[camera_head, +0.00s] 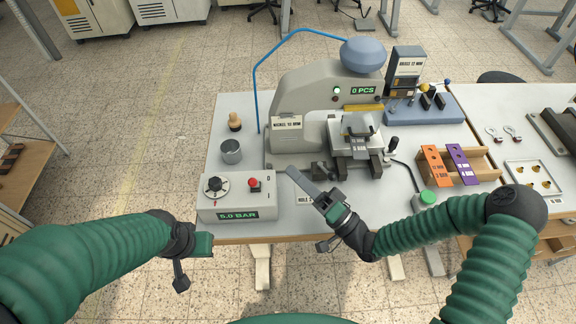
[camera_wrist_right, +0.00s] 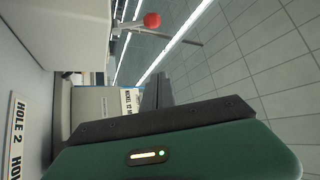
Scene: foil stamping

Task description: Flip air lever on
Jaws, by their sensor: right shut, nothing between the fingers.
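A pale control box (camera_head: 238,205) stands at the table's front left, with a dial (camera_head: 215,185), a display reading 5.0 BAR, and O and I marks at its right side. A red knob (camera_head: 254,183) sits on it. In the right wrist view, a red ball (camera_wrist_right: 152,20) on a short stem stands out from the box; I cannot tell how the lever is set. My right gripper (camera_head: 293,174) is shut and empty, just right of the box and apart from the knob. My left gripper (camera_head: 204,244) is in front of the box, below the table edge; its fingers are unclear.
The grey stamping press (camera_head: 310,90) stands behind, with a blue hose over it. A metal cup (camera_head: 231,151) and a wooden-handled tool (camera_head: 235,122) are left of it. A green button (camera_head: 428,197) and a wooden rack (camera_head: 484,165) are to the right.

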